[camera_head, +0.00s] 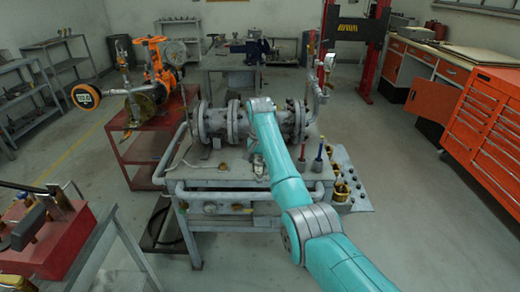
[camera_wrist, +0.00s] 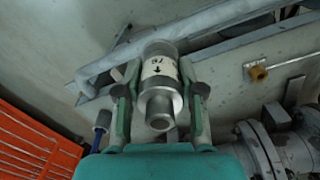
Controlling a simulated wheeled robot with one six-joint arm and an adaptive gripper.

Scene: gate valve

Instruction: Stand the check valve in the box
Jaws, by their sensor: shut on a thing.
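The check valve (camera_wrist: 160,75) shows in the wrist view as a grey metal cylinder with a pale label, a dark arrow and a marking, and a narrower stub at its near end. My gripper (camera_wrist: 161,95) is shut on it, one finger on each side. In the head view my teal arm reaches over the workbench, and the arm mostly hides the gripper and the valve. I cannot make out the box with certainty in either view.
A flanged pipe assembly (camera_head: 222,122) lies across the back of the workbench (camera_head: 225,178). Red and blue handled tools (camera_head: 318,160) stand at its right, beside a side tray with brass fittings (camera_head: 342,190). A pipe rail (camera_head: 240,195) runs along the front.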

